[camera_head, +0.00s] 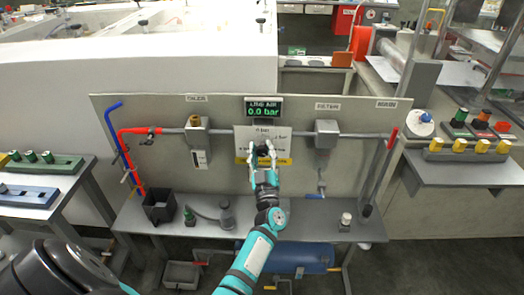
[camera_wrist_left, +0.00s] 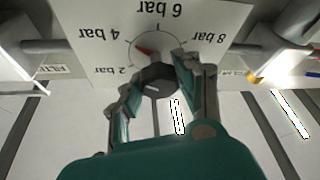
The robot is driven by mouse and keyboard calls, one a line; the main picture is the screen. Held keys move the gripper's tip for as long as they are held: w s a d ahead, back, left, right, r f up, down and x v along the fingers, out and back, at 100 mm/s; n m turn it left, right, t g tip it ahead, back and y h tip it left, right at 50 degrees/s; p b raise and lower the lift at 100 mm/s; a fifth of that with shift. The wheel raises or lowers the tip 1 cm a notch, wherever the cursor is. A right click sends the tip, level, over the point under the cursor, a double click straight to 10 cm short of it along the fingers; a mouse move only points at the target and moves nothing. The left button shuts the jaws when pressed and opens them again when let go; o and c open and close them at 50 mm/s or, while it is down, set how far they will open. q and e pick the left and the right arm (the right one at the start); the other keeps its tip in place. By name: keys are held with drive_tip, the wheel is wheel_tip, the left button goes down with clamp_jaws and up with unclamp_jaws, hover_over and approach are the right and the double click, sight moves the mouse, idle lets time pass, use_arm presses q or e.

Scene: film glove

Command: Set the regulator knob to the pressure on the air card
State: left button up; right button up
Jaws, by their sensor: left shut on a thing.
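The regulator knob (camera_wrist_left: 155,78) is dark and round, on a white dial plate (camera_wrist_left: 205,18) marked 2, 4, 6 and 8 bar, upside down in the wrist view. A red mark at the knob's edge lies toward the 4 bar side; its exact reading is unclear. My left gripper (camera_head: 263,150) is shut on the knob, one finger on each side. In the head view it hides most of the knob. The display (camera_head: 264,108) above reads LINE AIR 0.0 bar. I cannot make out an air card. My right gripper is not in view.
The grey panel carries an oiler (camera_head: 197,135) on the left and a filter (camera_head: 327,140) on the right, joined by a pipe. A red lever (camera_head: 392,138) is at the right end. A black bin (camera_head: 159,207) and small bottles stand on the shelf below.

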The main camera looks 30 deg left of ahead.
use_arm(q)
drive_tip(key=shift+f, duration=0.15)
drive_tip(key=o, duration=1.2)
